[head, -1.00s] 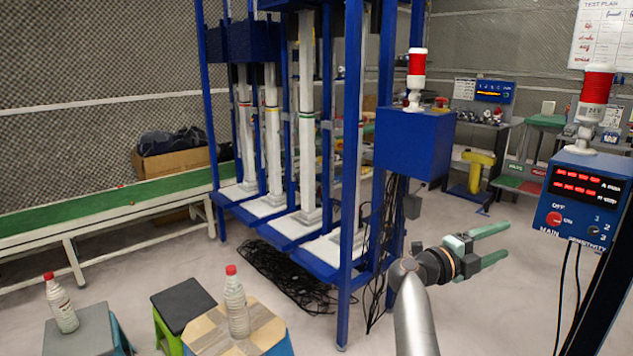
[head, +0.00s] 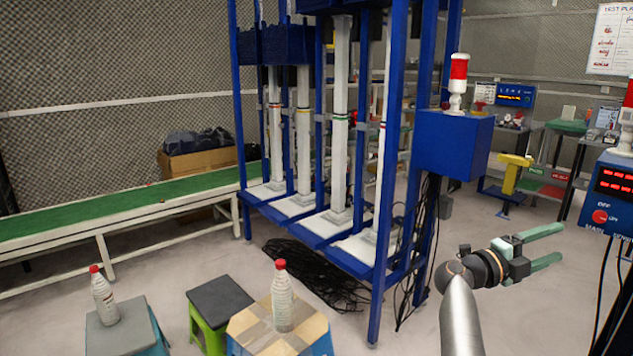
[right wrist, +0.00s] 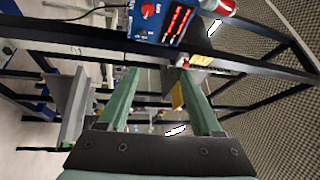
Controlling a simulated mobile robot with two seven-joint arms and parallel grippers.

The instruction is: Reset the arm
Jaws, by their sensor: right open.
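My right gripper (head: 561,246) is raised in free space at the right of the head view, in front of the blue machine frame. Its two green fingers are apart and nothing is between them. In the right wrist view its fingers (right wrist: 158,100) also stand apart and empty. My left gripper is not in view. A white bottle with a red cap (head: 282,300) stands upright on a wooden-topped stool (head: 250,330). A second red-capped bottle (head: 104,298) stands on a grey-topped stool (head: 130,334).
A blue frame (head: 392,150) with white columns stands in the middle. A blue control box (head: 612,195) is close at the right edge. A green conveyor (head: 130,200) runs along the left. A black-topped stool (head: 220,298) stands between the bottles. Cables (head: 315,275) lie on the floor.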

